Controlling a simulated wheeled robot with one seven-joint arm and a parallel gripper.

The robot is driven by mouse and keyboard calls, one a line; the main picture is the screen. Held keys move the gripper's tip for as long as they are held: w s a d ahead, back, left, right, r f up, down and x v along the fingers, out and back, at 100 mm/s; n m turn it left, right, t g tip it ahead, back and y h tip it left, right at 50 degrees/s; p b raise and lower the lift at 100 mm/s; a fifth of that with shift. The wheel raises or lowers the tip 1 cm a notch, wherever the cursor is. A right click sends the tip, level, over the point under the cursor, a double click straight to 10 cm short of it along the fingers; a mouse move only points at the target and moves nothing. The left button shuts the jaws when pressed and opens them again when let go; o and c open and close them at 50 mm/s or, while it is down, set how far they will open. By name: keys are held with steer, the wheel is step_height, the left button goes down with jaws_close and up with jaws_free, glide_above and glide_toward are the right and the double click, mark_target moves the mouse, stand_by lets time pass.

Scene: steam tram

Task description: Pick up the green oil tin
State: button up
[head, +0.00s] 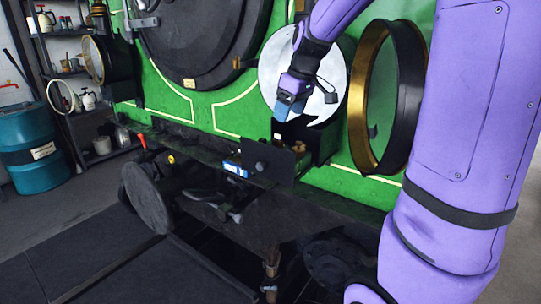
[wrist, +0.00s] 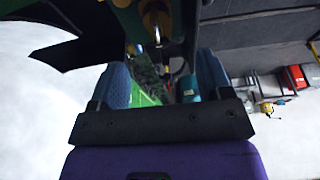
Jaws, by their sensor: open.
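I cannot make out the green oil tin with certainty in either view. In the head view, my gripper (head: 291,104) points down in front of the round white disc, above a black bracket on the tram's front ledge. A small brass-coloured thing (head: 299,147) sits behind the bracket, below my gripper. In the wrist view, my gripper (wrist: 164,72) has its two blue fingers apart with nothing clearly held between them. A dark green shape with a brass-coloured part (wrist: 155,15) shows at the top, beyond the fingertips; I cannot tell whether it is the tin.
The green tram front (head: 200,105) stands close behind my gripper. A black and brass lamp ring (head: 362,100) stands to its right. The black bracket plate (head: 268,160) and a blue-and-white item (head: 236,168) are below. A teal drum (head: 32,150) and shelves are at left.

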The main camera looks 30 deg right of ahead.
mark_target(276, 138)
steer(key=x, duration=0.6)
steer(key=shift+w+d, duration=0.15)
steer(key=shift+w, duration=0.25)
steer(key=shift+w+x, duration=0.2)
steer(key=shift+x, duration=1.1)
steer(key=shift+w+x, duration=0.2)
steer(key=shift+x, duration=1.05)
steer(key=shift+r, duration=0.15)
jaws_close()
